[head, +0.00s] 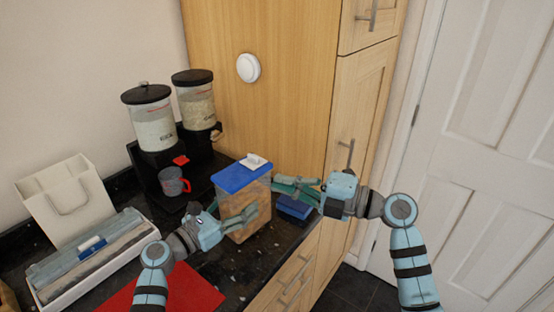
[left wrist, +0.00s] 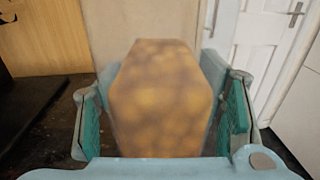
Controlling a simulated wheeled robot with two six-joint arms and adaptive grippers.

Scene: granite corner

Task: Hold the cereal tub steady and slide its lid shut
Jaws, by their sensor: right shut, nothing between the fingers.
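The cereal tub (head: 262,207) is a clear upright box with orange-brown contents, standing on the dark counter. Its blue lid (head: 236,179) lies across the top, with a white tab (head: 254,162) at the far part; I cannot tell whether a gap is left. My left gripper (head: 240,218) has its fingers on either side of the tub's body, closed on its clear walls. In the left wrist view the tub (left wrist: 162,100) fills the space between the green finger pads. My right gripper (head: 276,184) is shut and empty, its tips at the tub's right side near lid height.
A blue box-like thing (head: 294,207) lies right of the tub. A white tray (head: 95,262) and red mat (head: 190,290) are at front left. A wooden cabinet (head: 275,90) rises behind.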

